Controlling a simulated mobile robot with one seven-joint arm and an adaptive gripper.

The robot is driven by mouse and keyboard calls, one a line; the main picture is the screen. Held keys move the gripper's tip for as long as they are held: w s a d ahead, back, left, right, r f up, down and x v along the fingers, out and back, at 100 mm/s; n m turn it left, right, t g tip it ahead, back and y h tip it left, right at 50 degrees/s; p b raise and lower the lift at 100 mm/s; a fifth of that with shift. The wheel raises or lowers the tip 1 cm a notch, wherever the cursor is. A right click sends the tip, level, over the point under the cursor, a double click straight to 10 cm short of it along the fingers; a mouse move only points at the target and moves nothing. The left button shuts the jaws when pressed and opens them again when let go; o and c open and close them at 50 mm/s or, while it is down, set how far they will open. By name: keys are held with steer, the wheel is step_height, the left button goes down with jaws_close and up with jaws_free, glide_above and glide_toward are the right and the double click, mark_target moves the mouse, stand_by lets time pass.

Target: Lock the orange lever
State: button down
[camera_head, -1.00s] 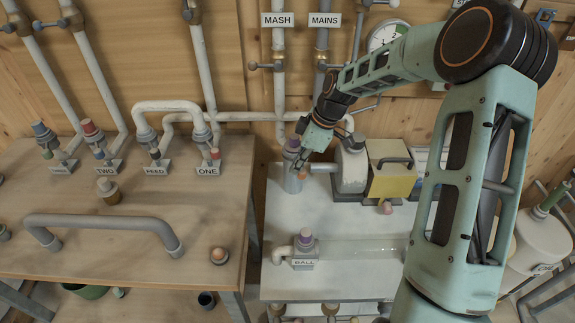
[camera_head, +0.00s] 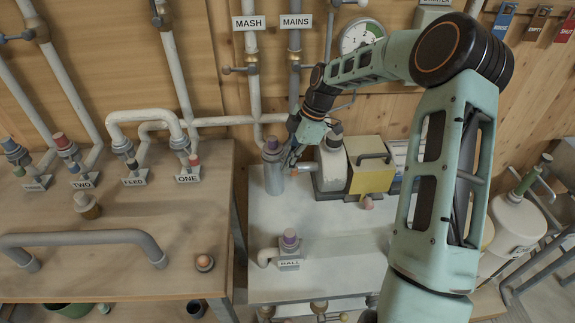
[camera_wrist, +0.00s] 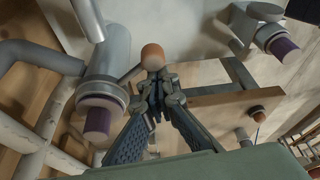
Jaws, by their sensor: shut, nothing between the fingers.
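The orange lever (camera_wrist: 153,55) has a round orange tip on a thin grey stem, running to a grey upright cylinder (camera_head: 273,176) with a purple cap. In the head view its orange tip (camera_head: 294,173) is small, just right of the cylinder and partly covered by my gripper. My gripper (camera_head: 291,160) is shut and empty beside the cylinder. In the wrist view, the closed fingertips of my gripper (camera_wrist: 157,84) lie right by the orange tip; I cannot tell whether they touch it. The cylinder (camera_wrist: 110,65) stands left of the fingers there.
A cream-coloured tank (camera_head: 331,163) and a yellow box (camera_head: 371,175) stand close right of my gripper. The BALL valve (camera_head: 290,250) is in front on the white table (camera_head: 340,228). Pipes run up the wall behind. The wooden bench (camera_head: 150,218) lies left.

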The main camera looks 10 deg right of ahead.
stand_by(0.3)
step_height(320, 180, up, 10)
steer(key=shift+a+b, duration=0.25)
steer(key=shift+b, duration=0.2)
steer(key=shift+r, duration=0.1)
stand_by(0.4)
